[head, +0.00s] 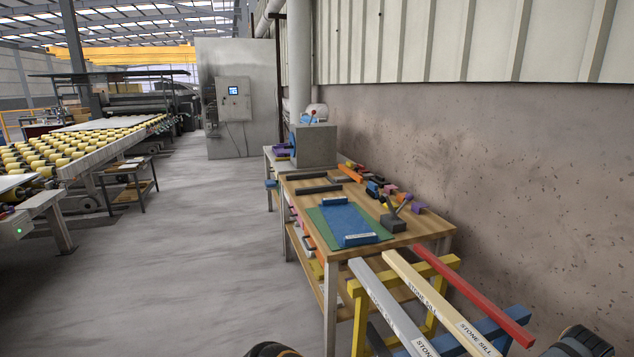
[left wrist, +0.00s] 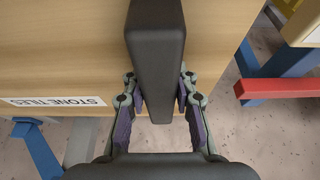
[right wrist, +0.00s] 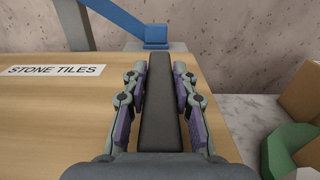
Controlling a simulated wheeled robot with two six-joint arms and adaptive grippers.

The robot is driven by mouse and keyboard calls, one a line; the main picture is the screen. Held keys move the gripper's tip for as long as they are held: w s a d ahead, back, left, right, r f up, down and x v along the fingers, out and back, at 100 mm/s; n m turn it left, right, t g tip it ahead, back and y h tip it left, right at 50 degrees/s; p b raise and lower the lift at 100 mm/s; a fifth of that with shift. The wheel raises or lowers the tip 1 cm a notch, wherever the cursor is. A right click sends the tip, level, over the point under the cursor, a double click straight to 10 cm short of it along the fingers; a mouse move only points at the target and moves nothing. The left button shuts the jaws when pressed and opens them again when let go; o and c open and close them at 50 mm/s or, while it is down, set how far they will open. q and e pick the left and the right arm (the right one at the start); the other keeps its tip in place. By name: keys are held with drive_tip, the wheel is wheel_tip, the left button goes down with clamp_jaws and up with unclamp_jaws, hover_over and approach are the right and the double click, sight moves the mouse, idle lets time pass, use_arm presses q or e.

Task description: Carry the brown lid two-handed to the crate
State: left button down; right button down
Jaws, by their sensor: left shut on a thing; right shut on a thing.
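The brown lid shows as a flat wood-coloured board with a white STONE TILES label in the left wrist view (left wrist: 60,55) and the right wrist view (right wrist: 70,105). My left gripper (left wrist: 158,88) is shut on a black bar handle (left wrist: 155,35) at the lid. My right gripper (right wrist: 160,80) is shut on another black bar handle (right wrist: 161,115) at the lid. In the head view only dark parts of my arms show at the bottom edge; the lid and both fingertips are out of that view. I cannot make out the crate in any view.
A wooden workbench (head: 425,228) with blocks and a blue mat (head: 340,218) stands ahead. Nearer, several STONE SILL bars (head: 430,290) lie on a yellow and blue trestle (head: 357,318). A wall (head: 540,180) bounds the right. Grey floor (head: 190,260) is open to the left.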

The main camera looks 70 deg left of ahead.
use_arm(q)
drive_tip(key=shift+a+f+b, duration=0.2)
drive_tip(key=shift+f+b, duration=0.55)
drive_tip(key=shift+f, duration=0.1)
use_arm(e)
drive_tip(key=shift+w+d+f, duration=0.1)
drive_tip(key=shift+f, duration=0.6)
use_arm(q)
drive_tip(key=c, duration=1.2)
unclamp_jaws()
drive_tip(key=shift+r, duration=0.1)
use_arm(e)
drive_tip(key=shift+r, duration=0.1)
use_arm(q)
drive_tip(key=shift+o, duration=1.1)
drive_tip(key=shift+d, duration=0.15)
drive_tip(key=shift+s+f, duration=0.1)
drive_tip(key=shift+f, duration=0.1)
use_arm(e)
drive_tip(key=c, duration=1.4)
unclamp_jaws()
drive_tip(key=shift+f, duration=0.25)
drive_tip(key=shift+c, duration=0.2)
use_arm(q)
drive_tip(key=shift+r, duration=0.15)
use_arm(e)
drive_tip(key=o, duration=0.5)
drive_tip(key=shift+s+r, duration=0.1)
drive_tip(key=shift+s, duration=0.15)
drive_tip(key=shift+c, duration=0.2)
